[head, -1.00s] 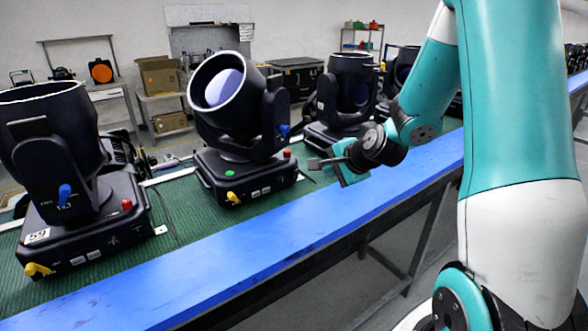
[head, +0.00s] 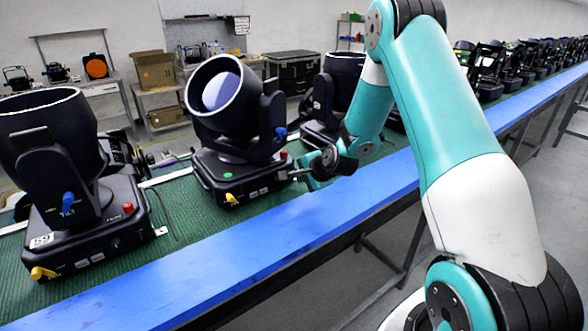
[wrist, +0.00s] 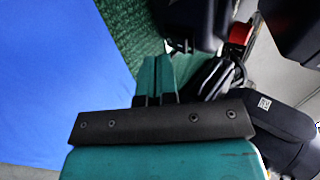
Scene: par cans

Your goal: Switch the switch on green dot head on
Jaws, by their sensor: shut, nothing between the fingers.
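The head with the green dot (head: 228,175) is the black moving light (head: 238,180) in the middle of the head view. Its base carries a red knob (head: 284,155) at the right end, a yellow knob (head: 231,198) in front and a blue knob (head: 281,132) on the yoke. I cannot tell which is the switch. My gripper (head: 293,173) is shut and empty, close to the base's right end; contact cannot be told. In the wrist view its teal fingers (wrist: 157,75) are together, with a red knob (wrist: 240,33) up and right of them.
The lights stand on a green belt (head: 180,205) with a blue rail (head: 240,240) along its front. Another black light (head: 85,225) stands at left and one (head: 335,90) stands behind my arm at right. The rail is clear.

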